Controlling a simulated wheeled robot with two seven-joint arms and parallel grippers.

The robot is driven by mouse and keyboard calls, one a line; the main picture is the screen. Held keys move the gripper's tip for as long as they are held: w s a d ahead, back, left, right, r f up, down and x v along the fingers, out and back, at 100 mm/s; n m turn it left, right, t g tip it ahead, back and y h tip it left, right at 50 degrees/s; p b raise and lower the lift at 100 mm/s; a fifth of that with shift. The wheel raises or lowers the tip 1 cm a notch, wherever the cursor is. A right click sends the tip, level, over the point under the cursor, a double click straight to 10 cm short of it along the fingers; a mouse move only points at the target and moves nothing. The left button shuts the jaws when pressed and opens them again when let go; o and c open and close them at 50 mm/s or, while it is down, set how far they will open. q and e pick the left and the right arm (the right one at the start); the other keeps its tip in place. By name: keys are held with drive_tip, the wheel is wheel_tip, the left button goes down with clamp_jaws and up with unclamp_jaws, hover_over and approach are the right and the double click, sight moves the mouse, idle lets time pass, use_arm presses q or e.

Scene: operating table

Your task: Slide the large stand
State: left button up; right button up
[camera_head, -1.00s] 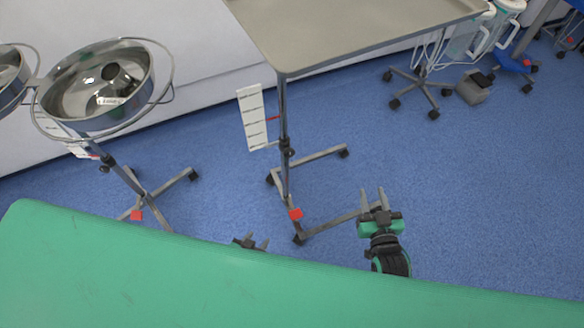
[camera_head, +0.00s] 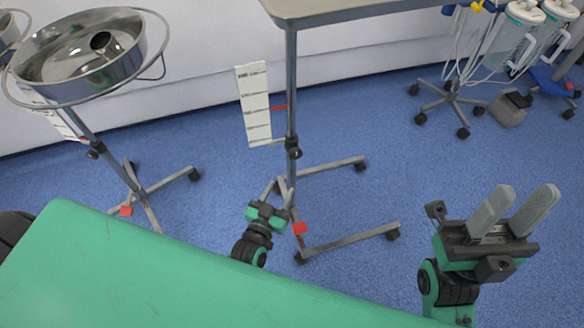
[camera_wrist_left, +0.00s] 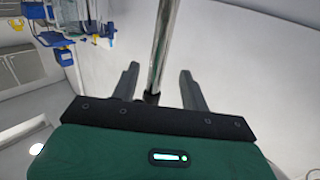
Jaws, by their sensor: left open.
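The large stand has a flat grey tray (camera_head: 345,12), a vertical metal pole (camera_head: 292,85) and a wheeled base (camera_head: 348,242) on the blue floor. My left gripper (camera_head: 277,192) is low at the pole, just above the base. In the left wrist view the shiny pole (camera_wrist_left: 163,45) runs between the two open fingers (camera_wrist_left: 158,76); whether either finger touches it I cannot tell. My right gripper (camera_head: 518,203) is open and empty, to the right of the stand, with its fingers pointing up.
A basin stand with a steel bowl (camera_head: 75,65) is at the left. A green table (camera_head: 150,275) fills the foreground. A wheeled stand with canisters (camera_head: 525,30) is at the back right.

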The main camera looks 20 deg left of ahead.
sight(290, 171)
use_arm(q)
drive_tip(key=w, duration=0.3)
drive_tip(key=w+b, duration=0.1)
drive_tip(key=w, duration=0.2)
drive_tip(key=w+b, duration=0.1)
drive_tip(key=w, duration=0.2)
drive_tip(key=shift+w+d, duration=0.3)
drive_tip(key=shift+d, duration=0.05)
clamp_jaws()
